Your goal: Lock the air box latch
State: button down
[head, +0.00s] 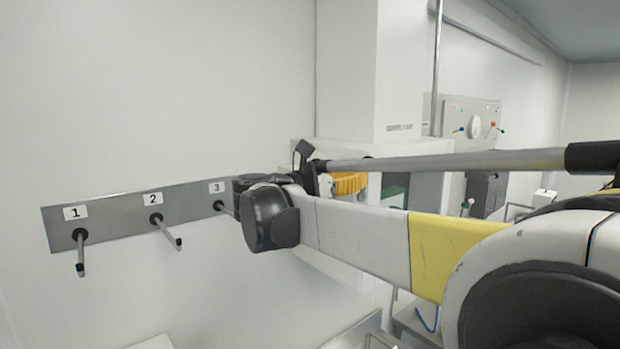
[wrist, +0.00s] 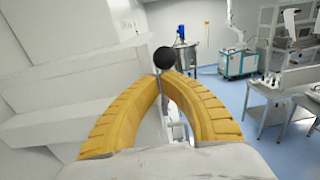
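My gripper (wrist: 160,82) has two curved yellow fingers whose tips come close together. A round black knob (wrist: 164,58) on a thin metal rod shows right at the fingertips, with the rod running down between the fingers. It looks like the latch handle, and the fingers appear shut on the rod just below the knob. In the head view my gripper (head: 350,183) is partly hidden behind my arm, in front of the white box-like machine housing (head: 400,70). The knob cannot be made out there, and the rest of the latch is hidden.
White panels (wrist: 70,110) stand close on the left of the wrist view. A grey rail with numbered pegs (head: 130,217) is on the wall at left in the head view. Metal tables (wrist: 285,95) and open blue floor (wrist: 235,95) lie to the right.

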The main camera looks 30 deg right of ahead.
jog(key=shift+d+r, duration=0.1)
jog(key=shift+d, duration=0.25)
jog(key=shift+w+d+y+p, duration=0.1)
jog(key=shift+d+y+p, duration=0.3)
jog(key=shift+y, duration=0.4)
jog(key=shift+d+b, duration=0.3)
jog(key=shift+d, duration=0.3)
jog(key=shift+w, duration=0.1)
